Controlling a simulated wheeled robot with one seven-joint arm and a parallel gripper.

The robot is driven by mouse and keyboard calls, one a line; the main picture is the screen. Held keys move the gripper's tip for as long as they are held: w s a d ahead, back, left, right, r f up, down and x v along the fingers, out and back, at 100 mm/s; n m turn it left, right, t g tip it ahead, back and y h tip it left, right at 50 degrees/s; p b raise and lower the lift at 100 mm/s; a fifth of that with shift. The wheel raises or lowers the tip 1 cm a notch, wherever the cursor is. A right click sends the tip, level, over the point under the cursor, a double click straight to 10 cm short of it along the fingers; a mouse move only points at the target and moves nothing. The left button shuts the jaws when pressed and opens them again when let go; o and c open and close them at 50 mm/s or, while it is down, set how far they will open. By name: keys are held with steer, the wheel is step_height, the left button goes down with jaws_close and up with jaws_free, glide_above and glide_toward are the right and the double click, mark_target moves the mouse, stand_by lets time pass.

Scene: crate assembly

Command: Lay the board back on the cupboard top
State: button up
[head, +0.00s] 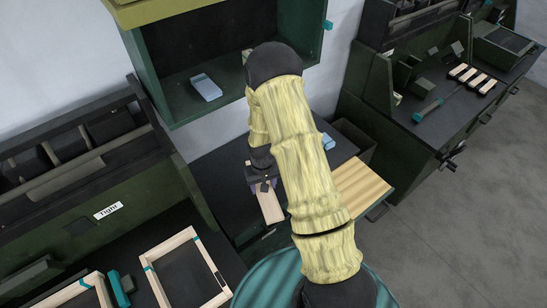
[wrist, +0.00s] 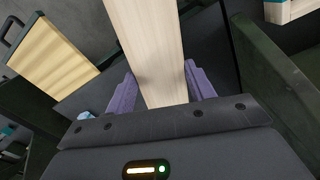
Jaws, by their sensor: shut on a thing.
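A pale wooden board (head: 270,206) is held in my gripper (head: 262,184). In the wrist view the board (wrist: 148,45) lies between the two purple fingers of my gripper (wrist: 160,88) and runs away toward the top edge. The gripper is shut on it. The dark cupboard top (head: 215,180) is below the wall cabinet, with my gripper and the board over it. I cannot tell whether the board touches the top. My arm covers part of the top.
A yellow slatted panel (head: 362,190) juts out right of my arm. A small blue thing (head: 328,141) is on the cupboard top. An open green wall cabinet (head: 160,78) holds a grey block (head: 206,88). Wooden frames (head: 188,268) lie on the left bench; another bench (head: 425,125) stands right.

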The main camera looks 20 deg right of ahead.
steer(key=w+f+m+b, duration=1.1)
steer(key=w+m+b, duration=0.3)
steer(key=b, duration=1.3)
steer(key=shift+w+f+b, duration=0.2)
steer(key=shift+w+b, duration=0.15)
steer(key=shift+w, duration=0.25)
steer(key=shift+f, duration=3.15)
steer(key=shift+f, duration=0.1)
steer(key=shift+f, duration=1.8)
